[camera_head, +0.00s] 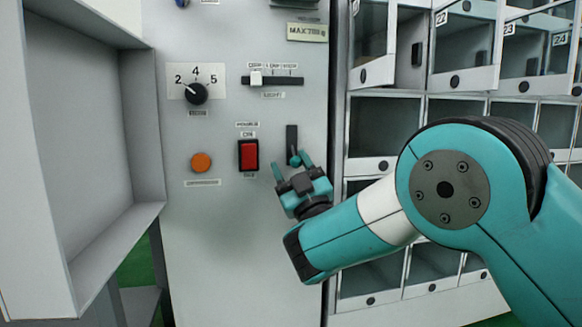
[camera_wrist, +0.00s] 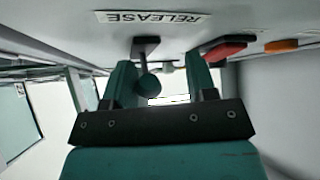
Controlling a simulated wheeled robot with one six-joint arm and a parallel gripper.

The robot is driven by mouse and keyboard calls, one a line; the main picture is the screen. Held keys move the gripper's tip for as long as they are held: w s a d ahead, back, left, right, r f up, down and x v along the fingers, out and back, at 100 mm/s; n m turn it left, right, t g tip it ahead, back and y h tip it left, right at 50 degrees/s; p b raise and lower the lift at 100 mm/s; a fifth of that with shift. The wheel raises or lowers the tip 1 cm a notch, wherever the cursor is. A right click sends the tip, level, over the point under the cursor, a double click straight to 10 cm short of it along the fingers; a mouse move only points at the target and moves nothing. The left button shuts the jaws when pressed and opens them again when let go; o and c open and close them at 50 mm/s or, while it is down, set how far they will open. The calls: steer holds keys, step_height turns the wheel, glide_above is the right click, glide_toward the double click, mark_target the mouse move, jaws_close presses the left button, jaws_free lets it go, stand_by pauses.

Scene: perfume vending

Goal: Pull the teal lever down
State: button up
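The teal lever (camera_head: 295,160) is a small round teal knob at the lower end of a black vertical slot plate (camera_head: 292,138) on the grey panel. In the wrist view the knob (camera_wrist: 150,88) shows between my two teal fingers, nearer the left one, with a gap to the right one. My gripper (camera_head: 291,170) is open at the panel, its fingers to either side of the knob. It also shows in the wrist view (camera_wrist: 160,80). Whether a finger touches the knob I cannot tell.
A red rocker switch (camera_head: 249,155), an orange button (camera_head: 201,162), a black dial (camera_head: 196,94) and a slider (camera_head: 257,78) sit left and above on the panel. Compartments with doors (camera_head: 463,45) stand right. An open grey bin (camera_head: 140,120) juts out left. A RELEASE label (camera_wrist: 152,20) shows.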

steer(key=shift+f, duration=0.1)
steer(key=o, duration=0.4)
step_height(320, 180, down, 6)
steer(key=s+a+g+b, duration=0.1)
steer(key=b, duration=0.4)
steer(key=shift+s, duration=0.2)
steer(key=shift+t, duration=0.5)
steer(key=s+d, duration=0.1)
steer(key=s+d+r+b, duration=0.1)
steer(key=d, duration=0.1)
steer(key=s+d, duration=0.1)
steer(key=d, duration=0.1)
steer(key=shift+s+d+r+b, duration=0.1)
steer(key=shift+s+r+b, duration=0.15)
steer(key=shift+r+b, duration=0.15)
steer(key=c, duration=0.4)
steer(key=p+v, duration=0.2)
steer(key=v, duration=0.7)
steer(key=shift+s+a+f, duration=0.25)
steer(key=shift+f, duration=0.2)
steer(key=shift+w, duration=0.1)
